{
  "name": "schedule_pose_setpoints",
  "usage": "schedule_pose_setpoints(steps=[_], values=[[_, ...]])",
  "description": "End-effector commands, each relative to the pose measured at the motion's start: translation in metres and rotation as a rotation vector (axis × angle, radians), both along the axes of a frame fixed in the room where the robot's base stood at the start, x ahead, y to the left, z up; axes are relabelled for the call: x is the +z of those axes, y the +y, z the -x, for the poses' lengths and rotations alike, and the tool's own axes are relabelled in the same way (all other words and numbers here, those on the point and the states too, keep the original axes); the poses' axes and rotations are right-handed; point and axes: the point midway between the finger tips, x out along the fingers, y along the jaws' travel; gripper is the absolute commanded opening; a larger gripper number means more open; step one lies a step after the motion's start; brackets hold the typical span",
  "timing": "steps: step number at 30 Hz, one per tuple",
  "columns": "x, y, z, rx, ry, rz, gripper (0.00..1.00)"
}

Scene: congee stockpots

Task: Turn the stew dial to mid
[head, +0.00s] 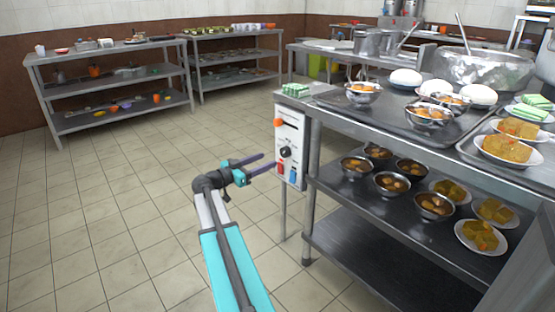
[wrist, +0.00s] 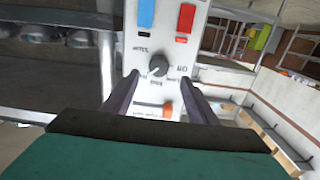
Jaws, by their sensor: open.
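A white control panel (head: 289,145) is on the near end of the steel counter. Its round black dial (head: 286,152) is at mid-height and also shows in the wrist view (wrist: 158,71), where the panel appears upside down. Small printed labels surround the dial; one reads OFF, and the others and the dial's exact setting are hard to read. My gripper (head: 269,161) is open and empty, its fingers pointing at the panel. In the wrist view, my gripper's fingers (wrist: 162,76) lie either side of the dial; contact cannot be told.
The panel carries an orange slider knob (head: 279,122), a red switch (head: 281,169) and a blue switch (head: 292,175). Bowls (head: 429,115) and plates of food (head: 507,149) crowd the counter and its shelf. Open tiled floor (head: 120,210) lies to the left, before the rear shelves (head: 110,75).

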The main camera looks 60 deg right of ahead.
Motion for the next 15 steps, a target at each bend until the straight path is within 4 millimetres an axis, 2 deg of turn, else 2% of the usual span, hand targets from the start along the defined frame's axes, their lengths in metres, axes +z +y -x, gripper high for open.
schedule_pose_setpoints(steps=[9,15], values=[[-0.002,-0.045,0.014,-0.002,0.0,0.0,0.53],[-0.001,-0.066,0.021,-0.001,-0.001,0.0,0.53]])
